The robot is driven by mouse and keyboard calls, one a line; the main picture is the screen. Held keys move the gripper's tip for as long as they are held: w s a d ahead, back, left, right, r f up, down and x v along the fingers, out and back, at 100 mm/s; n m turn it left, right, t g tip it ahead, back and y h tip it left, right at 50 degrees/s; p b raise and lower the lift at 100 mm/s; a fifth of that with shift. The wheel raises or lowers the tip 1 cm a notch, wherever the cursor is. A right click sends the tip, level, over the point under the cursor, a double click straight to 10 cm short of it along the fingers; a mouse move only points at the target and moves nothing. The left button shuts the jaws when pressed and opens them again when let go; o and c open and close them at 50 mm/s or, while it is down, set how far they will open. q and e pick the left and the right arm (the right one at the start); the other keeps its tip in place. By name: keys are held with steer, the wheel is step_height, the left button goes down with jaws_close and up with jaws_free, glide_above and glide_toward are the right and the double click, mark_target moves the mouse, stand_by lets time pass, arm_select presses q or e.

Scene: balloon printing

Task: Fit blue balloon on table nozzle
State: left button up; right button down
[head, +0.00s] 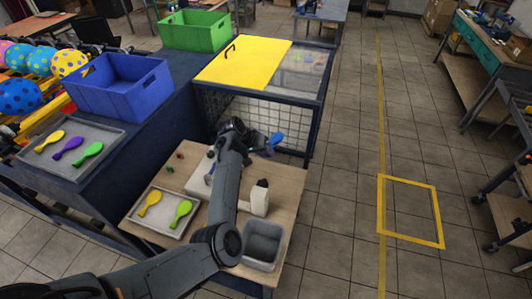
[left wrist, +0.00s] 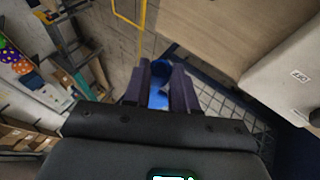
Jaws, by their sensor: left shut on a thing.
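My left gripper (head: 265,151) is shut on the blue balloon (head: 276,139), held in the air past the far right edge of the wooden table (head: 285,180), in front of the wire cage. In the left wrist view the balloon (left wrist: 158,98) sits between the two fingers of the gripper (left wrist: 160,90), its blue round end showing beyond them. A pale device (head: 197,184) stands on the table, partly hidden behind my left arm; its box also shows in the left wrist view (left wrist: 285,75). I cannot make out the nozzle clearly. My right gripper is out of view.
On the table are a tray (head: 144,223) with a yellow and a green balloon, a white bottle (head: 260,200) with a dark cap, and a grey bin (head: 262,263). A wire cage with a yellow lid (head: 243,63) stands behind.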

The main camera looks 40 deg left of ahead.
arm_select(q)
steer(key=s+d+f+b, duration=0.1)
steer(key=s+f+b, duration=0.2)
steer(key=f, duration=0.6)
steer(key=shift+s+d+b, duration=0.2)
steer(key=shift+d+b, duration=0.05)
steer(key=shift+b, duration=0.25)
steer(key=shift+f, duration=0.15)
stand_by(0.4)
steer(key=shift+p, duration=0.3)
steer(key=shift+s, duration=0.15)
stand_by(0.9)
steer(key=shift+s+d+p, duration=0.2)
steer(key=shift+s+p, duration=0.25)
steer(key=shift+p, duration=0.35)
stand_by(0.7)
